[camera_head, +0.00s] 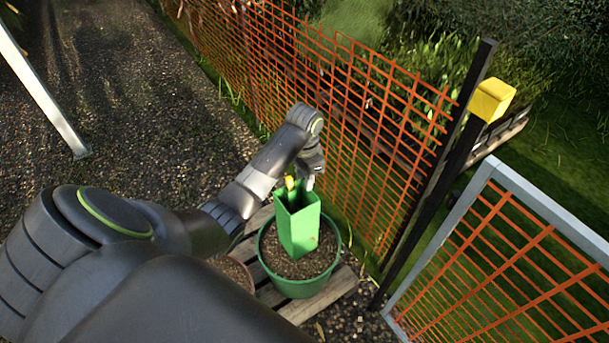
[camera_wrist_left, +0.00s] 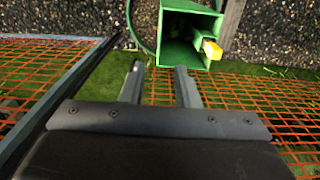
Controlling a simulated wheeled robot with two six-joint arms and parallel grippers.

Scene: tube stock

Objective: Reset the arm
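My left gripper (camera_head: 308,181) is above and beside the top of a square green tube (camera_head: 298,230). In the left wrist view my left gripper (camera_wrist_left: 159,69) has its two fingers apart with nothing between them. The tube stands upright in soil in a round green pot (camera_head: 341,262). A yellow piece (camera_head: 290,183) sticks up at the tube's mouth. In the left wrist view the tube (camera_wrist_left: 169,35) is open and hollow, just beyond the fingertips, with the yellow piece (camera_wrist_left: 212,49) at its right corner. My right gripper is not in view.
The pot stands on a wooden pallet (camera_head: 314,303), beside a partly hidden brown pot (camera_head: 238,273). An orange mesh fence (camera_head: 350,110) runs close behind my left gripper. A dark post with a yellow cap (camera_head: 491,100) and a metal-framed mesh panel (camera_head: 500,270) are on the right. Gravel (camera_head: 120,120) is open at left.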

